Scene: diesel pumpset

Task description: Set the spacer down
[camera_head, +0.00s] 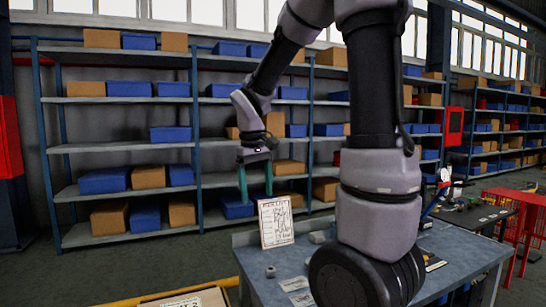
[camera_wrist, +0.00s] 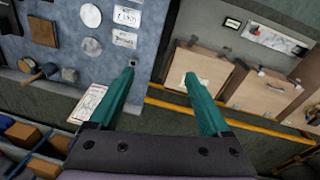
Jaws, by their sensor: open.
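A small grey ring-like piece, which looks like the spacer (camera_head: 270,271), sits on the grey-blue table (camera_head: 252,252) near its left edge. In the wrist view a small grey piece, apparently the same spacer (camera_wrist: 134,62), shows at the table edge, just beyond my left fingertip. My gripper (camera_head: 256,182) is open, with green fingers pointing down, and looks empty. In the wrist view my gripper (camera_wrist: 160,74) has clear space between its fingers. It appears apart from the spacer and above table height.
A white pick-list sign (camera_head: 275,221) stands on the table behind the spacer. Labels (camera_head: 294,284) lie nearby. In the wrist view, round discs (camera_wrist: 91,15) and a mallet-like tool (camera_wrist: 40,75) lie on the table. Wooden crates (camera_wrist: 197,66) stand across a floor gap. Shelves (camera_head: 120,147) line the back.

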